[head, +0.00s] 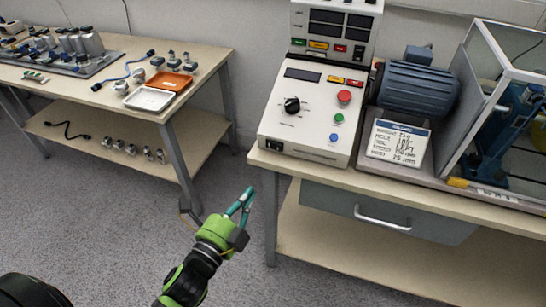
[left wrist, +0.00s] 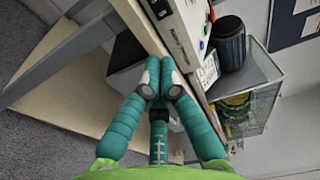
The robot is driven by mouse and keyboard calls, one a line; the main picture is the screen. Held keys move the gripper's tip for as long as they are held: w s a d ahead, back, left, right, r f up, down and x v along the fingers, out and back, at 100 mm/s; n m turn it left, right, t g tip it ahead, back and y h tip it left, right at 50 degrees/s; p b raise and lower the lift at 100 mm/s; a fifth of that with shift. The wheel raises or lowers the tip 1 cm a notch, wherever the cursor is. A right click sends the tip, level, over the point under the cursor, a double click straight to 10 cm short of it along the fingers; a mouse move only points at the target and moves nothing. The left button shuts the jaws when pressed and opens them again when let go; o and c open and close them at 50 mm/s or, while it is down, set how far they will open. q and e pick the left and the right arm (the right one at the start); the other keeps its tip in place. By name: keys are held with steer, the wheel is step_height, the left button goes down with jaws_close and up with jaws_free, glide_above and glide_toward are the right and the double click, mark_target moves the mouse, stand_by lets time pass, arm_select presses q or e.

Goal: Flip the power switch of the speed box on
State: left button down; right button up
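The speed box (head: 310,110) is a white sloped console on the right workbench, with a black knob, a small dark display and red, green and blue buttons. Its power switch (head: 273,145) is a small black rocker at the lower left of its front face. I cannot tell which way the rocker is set. My left gripper (head: 249,191) is below and left of the switch, in front of the bench edge and apart from it. Its teal fingers come together at the tips with nothing between them. The left wrist view also shows the speed box (left wrist: 190,15) beyond the fingertips. My right gripper is not in view.
A blue motor (head: 418,88) and a sign card (head: 398,142) stand right of the speed box, beside a clear-walled enclosure (head: 510,90). A drawer handle (head: 382,218) sticks out below the bench top. A left table (head: 120,50) holds parts and trays. Floor between is clear.

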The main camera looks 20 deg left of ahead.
mark_target(279, 151)
arm_select(q)
steer(key=w, duration=0.4)
steer(key=w+d+p, duration=0.1)
steer(key=w, duration=0.4)
steer(key=w+d, duration=0.1)
steer(key=w, duration=0.3)
steer(key=shift+w, duration=0.25)
steer(key=shift+d, duration=0.1)
